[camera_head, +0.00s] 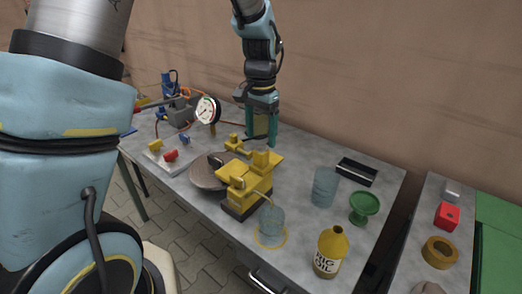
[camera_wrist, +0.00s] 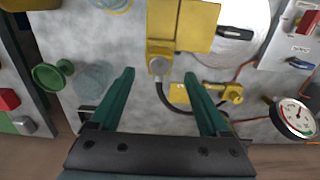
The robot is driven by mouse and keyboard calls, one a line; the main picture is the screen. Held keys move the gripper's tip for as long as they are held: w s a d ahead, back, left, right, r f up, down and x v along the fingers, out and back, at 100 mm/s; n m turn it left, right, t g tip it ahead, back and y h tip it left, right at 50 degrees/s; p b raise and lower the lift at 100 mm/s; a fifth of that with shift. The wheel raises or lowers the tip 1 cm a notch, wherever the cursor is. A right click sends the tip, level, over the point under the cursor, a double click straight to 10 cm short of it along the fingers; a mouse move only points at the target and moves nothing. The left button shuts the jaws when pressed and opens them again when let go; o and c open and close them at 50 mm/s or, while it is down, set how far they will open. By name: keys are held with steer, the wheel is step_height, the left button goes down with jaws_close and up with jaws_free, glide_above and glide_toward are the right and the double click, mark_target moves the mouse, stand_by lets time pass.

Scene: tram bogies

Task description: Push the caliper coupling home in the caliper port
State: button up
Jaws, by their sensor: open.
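The yellow caliper (camera_head: 250,180) stands on a dark base on the bench. In the wrist view the caliper (camera_wrist: 185,25) is at the top centre, with a yellow block on its near side that looks like the port (camera_wrist: 160,48). A small grey coupling (camera_wrist: 159,66) sits at this block, with a black hose (camera_wrist: 172,100) curving from it to the right. I cannot tell how deep it sits. My gripper (camera_head: 262,138) is above the bench behind the caliper. In the wrist view its green fingers (camera_wrist: 159,75) are open, with the coupling in line between the tips, not gripped.
A grey disc (camera_head: 205,173) lies left of the caliper. A pressure gauge (camera_head: 207,110) and a tray (camera_head: 162,165) with coloured fittings are farther left. A glass (camera_head: 324,187), a green cup (camera_head: 364,207), a black box (camera_head: 356,171) and an oil bottle (camera_head: 330,252) stand right.

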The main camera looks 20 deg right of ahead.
steer(key=shift+r+b, duration=0.35)
steer(key=shift+r, duration=2)
steer(key=s+a+f+n, duration=0.1)
steer(key=a+n, duration=0.4)
steer(key=a, duration=1)
steer(key=s+a+f+n+t, duration=0.1)
steer(key=s+a+n, duration=0.2)
steer(key=a, duration=1.2)
steer(key=n, duration=0.3)
steer(key=shift+f+t, duration=0.3)
steer(key=shift+a, duration=0.1)
